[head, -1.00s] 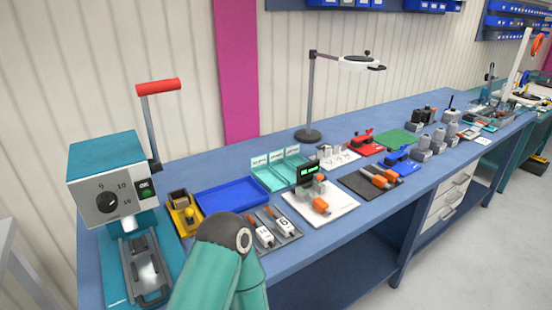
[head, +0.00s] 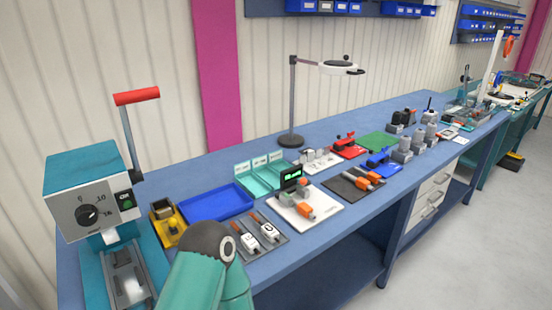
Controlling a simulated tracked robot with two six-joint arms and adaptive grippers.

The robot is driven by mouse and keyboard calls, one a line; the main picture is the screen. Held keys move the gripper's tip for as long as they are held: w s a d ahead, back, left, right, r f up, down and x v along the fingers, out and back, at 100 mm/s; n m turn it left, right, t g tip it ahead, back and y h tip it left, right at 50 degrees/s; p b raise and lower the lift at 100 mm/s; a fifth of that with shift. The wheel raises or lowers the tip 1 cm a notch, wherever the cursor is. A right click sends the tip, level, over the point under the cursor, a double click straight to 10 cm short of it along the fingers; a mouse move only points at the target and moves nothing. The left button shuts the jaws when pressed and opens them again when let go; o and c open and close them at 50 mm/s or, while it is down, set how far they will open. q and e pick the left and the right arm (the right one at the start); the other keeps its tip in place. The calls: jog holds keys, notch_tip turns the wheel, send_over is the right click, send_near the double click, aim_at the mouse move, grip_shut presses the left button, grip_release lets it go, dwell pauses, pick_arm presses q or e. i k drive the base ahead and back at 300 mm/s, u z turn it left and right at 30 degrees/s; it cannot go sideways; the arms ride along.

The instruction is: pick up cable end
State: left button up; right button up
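No cable end can be made out for certain in the head view. Two grey-and-white pieces with dark rods (head: 258,235) lie on a grey tray (head: 280,243) near the front edge of the bench. Orange-and-grey pieces lie on a white board (head: 322,218) and on a dark mat (head: 338,186) to the right. Part of one of my arms, teal with a dark joint, rises at the bottom centre and covers some of the bench front. Neither of my grippers is in the picture, so whether they are open or shut is hidden.
A teal machine with a red-handled lever (head: 90,195) stands at the left of the blue bench (head: 340,228). A blue tray (head: 215,203), teal bins (head: 262,178) and a magnifier lamp (head: 342,68) stand behind. Grey floor is clear at the right (head: 470,250).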

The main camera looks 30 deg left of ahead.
aim_at(305, 209)
jog(key=k, duration=1.25)
jog(key=z, duration=0.4)
jog(key=i, duration=2.3)
jog(key=u, duration=0.95)
jog(key=k, duration=0.7)
jog(key=u, duration=0.15)
jog(key=i, duration=0.75)
jog(key=z, duration=0.05)
